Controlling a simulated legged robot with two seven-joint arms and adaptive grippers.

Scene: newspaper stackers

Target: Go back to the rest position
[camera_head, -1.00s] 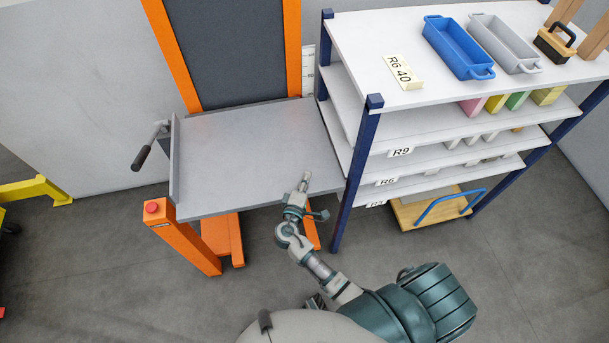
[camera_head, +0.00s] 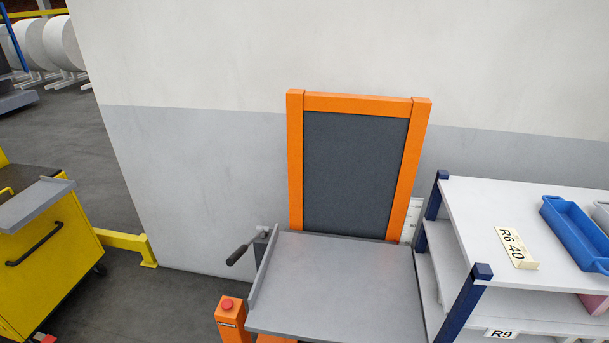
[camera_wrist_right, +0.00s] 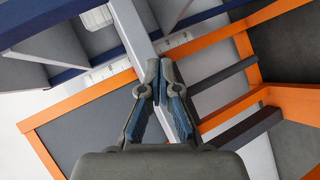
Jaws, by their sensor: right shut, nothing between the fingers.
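My right gripper (camera_wrist_right: 163,72) shows in the right wrist view. Its two fingers are shut with their tips together and nothing between them. Behind it are the orange frame (camera_wrist_right: 98,95) and dark panel of the stacker, with grey bars to the right. I cannot tell the distance from the fingers to these parts. Neither of my arms shows in the head view now. My left gripper is in no view.
The stacker's grey table (camera_head: 335,283) stands at the lower middle, with a lever (camera_head: 238,255) and a red button (camera_head: 227,304). A shelf rack (camera_head: 480,215) with a blue tray (camera_head: 572,225) is at right. A yellow cart (camera_head: 50,265) stands at left.

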